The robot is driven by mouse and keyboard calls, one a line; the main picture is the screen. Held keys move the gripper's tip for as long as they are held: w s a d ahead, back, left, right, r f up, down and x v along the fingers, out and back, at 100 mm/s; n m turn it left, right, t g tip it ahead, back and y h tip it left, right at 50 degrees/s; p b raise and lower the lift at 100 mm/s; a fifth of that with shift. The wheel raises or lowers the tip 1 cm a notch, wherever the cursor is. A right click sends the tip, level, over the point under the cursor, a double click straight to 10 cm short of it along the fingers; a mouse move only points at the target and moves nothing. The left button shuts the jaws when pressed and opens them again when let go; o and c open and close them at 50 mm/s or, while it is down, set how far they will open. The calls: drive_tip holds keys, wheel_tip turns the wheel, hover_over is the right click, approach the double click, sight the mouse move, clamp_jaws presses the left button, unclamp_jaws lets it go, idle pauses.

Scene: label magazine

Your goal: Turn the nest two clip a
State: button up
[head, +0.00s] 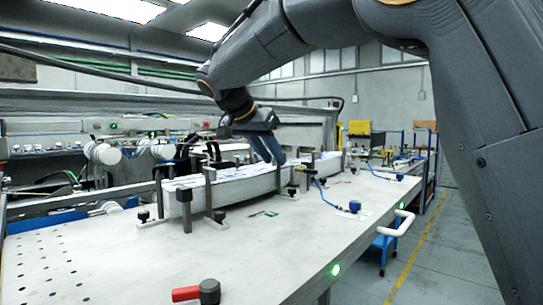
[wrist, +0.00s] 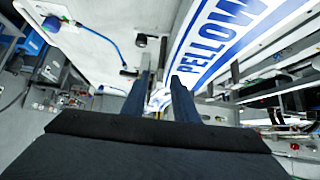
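A long stack of white labels with blue print (head: 235,187) stands on edge between grey posts on the bench. A second, shorter stack (head: 327,166) stands behind it to the right. Small black clips sit at the feet of the posts, one at the front left (head: 143,215) and one near the gap between the stacks (head: 292,191). I cannot tell which is nest two clip a. My gripper (head: 275,150) points down at the near stack's right end. In the wrist view its two fingers (wrist: 160,95) are apart, with a black clip (wrist: 141,40) beyond them and nothing clearly held.
Printed labels reading PELLOW (wrist: 225,35) lie close to the right finger. A blue knob with a blue cable (head: 354,206) and a red handle (head: 186,294) are on the bench. The bench front is mostly clear.

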drive_tip(key=b+v, duration=0.1)
drive_tip(key=v, duration=0.6)
drive_tip(key=shift+s+a+r+b, duration=0.2)
drive_tip(key=shift+s+r+b, duration=0.05)
drive_tip(key=shift+b, duration=0.05)
drive_tip(key=shift+r, duration=0.1)
